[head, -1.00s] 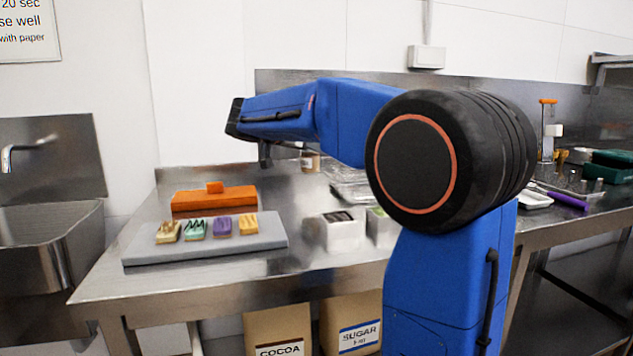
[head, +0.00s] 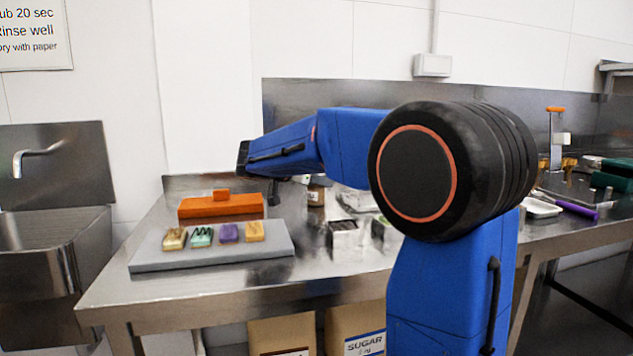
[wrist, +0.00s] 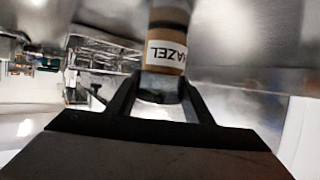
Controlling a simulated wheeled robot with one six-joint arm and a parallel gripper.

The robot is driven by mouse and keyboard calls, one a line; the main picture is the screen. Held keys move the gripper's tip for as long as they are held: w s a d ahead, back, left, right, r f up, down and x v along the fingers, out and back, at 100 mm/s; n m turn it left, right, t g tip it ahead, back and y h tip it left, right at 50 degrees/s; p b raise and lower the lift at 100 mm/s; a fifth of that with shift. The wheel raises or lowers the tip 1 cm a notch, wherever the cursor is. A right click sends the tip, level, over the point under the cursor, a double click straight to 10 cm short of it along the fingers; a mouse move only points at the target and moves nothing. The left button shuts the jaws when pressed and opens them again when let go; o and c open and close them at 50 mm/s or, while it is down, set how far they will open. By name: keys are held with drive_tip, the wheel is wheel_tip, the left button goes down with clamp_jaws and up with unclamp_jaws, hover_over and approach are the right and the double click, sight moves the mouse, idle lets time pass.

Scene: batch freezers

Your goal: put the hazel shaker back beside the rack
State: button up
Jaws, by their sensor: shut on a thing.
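The hazel shaker (wrist: 167,22) is in the wrist view, a brown cylinder with a white label reading HAZEL. My gripper (wrist: 160,90) is shut on its grey end, one dark finger on each side. In the head view the shaker (head: 316,195) shows small and upright below my arm, low over the back of the steel counter. I cannot tell whether its base touches the counter. A metal wire structure (wrist: 100,58), perhaps the rack, is at left in the wrist view.
A grey board (head: 210,259) with several small pastries lies at the counter's front left, an orange block (head: 222,207) behind it. Small containers (head: 343,240) stand right of the board. A purple-handled tool (head: 578,210) and white tray (head: 540,208) lie at the right.

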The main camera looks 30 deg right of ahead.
drive_tip(key=o, duration=1.1)
drive_tip(key=shift+r, duration=0.1)
drive_tip(key=v, duration=1.2)
drive_tip(key=shift+s, duration=0.1)
